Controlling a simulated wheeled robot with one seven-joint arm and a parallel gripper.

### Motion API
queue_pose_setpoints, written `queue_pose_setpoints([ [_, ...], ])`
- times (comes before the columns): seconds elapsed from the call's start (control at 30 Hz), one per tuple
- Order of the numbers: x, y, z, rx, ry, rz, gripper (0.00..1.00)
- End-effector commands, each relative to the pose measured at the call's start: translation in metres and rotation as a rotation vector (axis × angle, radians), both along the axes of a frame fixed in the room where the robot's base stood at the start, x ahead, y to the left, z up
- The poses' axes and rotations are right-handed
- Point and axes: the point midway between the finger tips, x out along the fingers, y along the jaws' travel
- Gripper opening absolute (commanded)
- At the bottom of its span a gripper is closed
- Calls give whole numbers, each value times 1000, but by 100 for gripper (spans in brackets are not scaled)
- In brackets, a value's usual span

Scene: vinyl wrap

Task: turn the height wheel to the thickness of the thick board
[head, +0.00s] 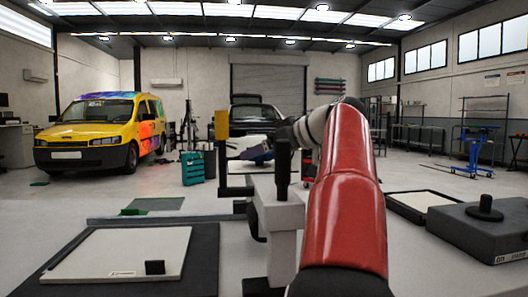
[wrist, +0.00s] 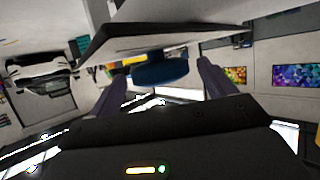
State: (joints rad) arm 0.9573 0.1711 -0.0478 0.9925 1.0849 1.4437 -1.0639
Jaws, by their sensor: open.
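My gripper (wrist: 160,68) is open in the wrist view, its two purplish fingers wide apart. A dark blue round wheel (wrist: 158,73) shows between the fingertips, under a dark flat plate; I see no finger clearly touching it. It looks like the height wheel. In the head view my gripper (head: 258,153) is small and partly hidden behind a pale machine post with a black handle (head: 283,165). A pale board (head: 90,262) lies on a dark mat at the front left. Another pale board (head: 422,201) lies at the right. I cannot tell which is thick.
A small black block (head: 154,267) sits on the left board. A grey box with a black knob (head: 484,210) stands at the right edge. My red arm covers the middle right.

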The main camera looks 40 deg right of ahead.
Motion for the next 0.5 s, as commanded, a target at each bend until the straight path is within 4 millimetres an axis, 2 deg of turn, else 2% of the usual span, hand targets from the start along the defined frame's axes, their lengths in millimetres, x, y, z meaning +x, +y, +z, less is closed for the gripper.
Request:
queue_pose_setpoints([
  [0.27, 2, 0, -1, 0, 0, 0, 83],
  [0.5, 2, 0, -1, 0, 0, -1, 51],
])
